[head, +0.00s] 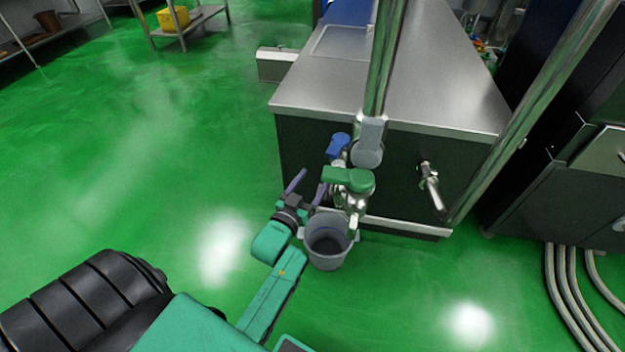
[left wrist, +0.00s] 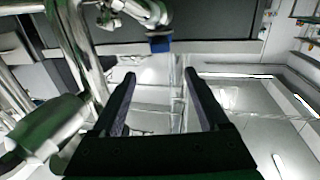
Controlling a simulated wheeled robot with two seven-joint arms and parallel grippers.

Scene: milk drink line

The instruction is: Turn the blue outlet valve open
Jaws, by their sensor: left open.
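The blue outlet valve handle (head: 338,145) sits on the pipework at the front of the steel-topped machine. In the left wrist view the blue handle (left wrist: 160,44) is at the top, beyond the fingertips. A green valve handle (head: 348,180) is just below and nearer in the head view. My left gripper (head: 307,184) is open and empty, to the left of and below the blue handle, apart from it. In the left wrist view its two fingers (left wrist: 158,78) are spread with nothing between them. My right gripper is not in view.
A grey bucket (head: 328,262) stands on the floor under the valves. A thick vertical pipe (head: 383,60) rises above them. A side outlet pipe (head: 432,188) juts from the machine (head: 440,85) at right. The green floor at left is clear.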

